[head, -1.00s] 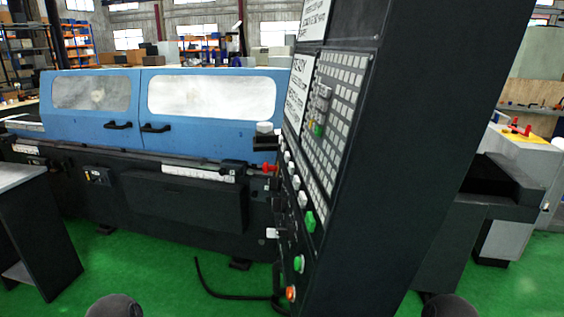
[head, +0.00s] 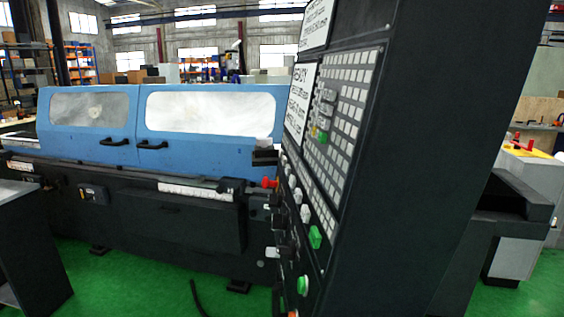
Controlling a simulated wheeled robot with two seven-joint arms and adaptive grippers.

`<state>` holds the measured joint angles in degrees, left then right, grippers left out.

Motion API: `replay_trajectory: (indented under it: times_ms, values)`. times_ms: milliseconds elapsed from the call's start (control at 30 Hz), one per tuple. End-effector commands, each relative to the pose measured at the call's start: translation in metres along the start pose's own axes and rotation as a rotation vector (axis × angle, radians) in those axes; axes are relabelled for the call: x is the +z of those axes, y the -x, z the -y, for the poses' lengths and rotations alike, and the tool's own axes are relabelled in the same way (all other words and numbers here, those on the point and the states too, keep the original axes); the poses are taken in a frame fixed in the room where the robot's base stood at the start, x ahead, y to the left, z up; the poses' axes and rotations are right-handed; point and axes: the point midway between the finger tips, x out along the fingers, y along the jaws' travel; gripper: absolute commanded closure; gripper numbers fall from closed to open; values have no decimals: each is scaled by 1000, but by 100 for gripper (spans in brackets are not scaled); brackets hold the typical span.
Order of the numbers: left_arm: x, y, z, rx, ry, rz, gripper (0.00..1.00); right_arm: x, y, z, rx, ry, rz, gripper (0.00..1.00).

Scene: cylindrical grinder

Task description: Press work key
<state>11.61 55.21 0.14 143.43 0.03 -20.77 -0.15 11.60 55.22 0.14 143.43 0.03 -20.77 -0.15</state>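The grinder's control panel (head: 325,140) stands at the centre right, seen at a steep angle on the side of a tall black cabinet (head: 440,120). It carries a grid of pale keys (head: 350,105). One small green key (head: 322,137) sits among them. A larger green button (head: 315,237) is on the lower panel, and another green button (head: 302,285) is below it. I cannot read which one is the work key. Neither of my grippers is in view.
The blue grinder enclosure (head: 140,155) with two windows is at the back left. A dark table (head: 25,250) stands at the front left. Green floor (head: 140,275) lies open between table and cabinet. A grey and yellow machine (head: 535,165) is behind the cabinet at right.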

Motion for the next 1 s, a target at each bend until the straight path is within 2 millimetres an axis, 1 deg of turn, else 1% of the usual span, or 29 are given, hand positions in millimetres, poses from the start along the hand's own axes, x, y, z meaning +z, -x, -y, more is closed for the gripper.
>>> replay_trajectory:
  times_ms: [33,67,100,1000]
  values:
    - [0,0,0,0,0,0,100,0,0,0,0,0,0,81]
    - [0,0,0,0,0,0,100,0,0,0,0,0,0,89]
    - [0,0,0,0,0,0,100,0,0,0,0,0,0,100]
    - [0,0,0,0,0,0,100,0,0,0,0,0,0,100]
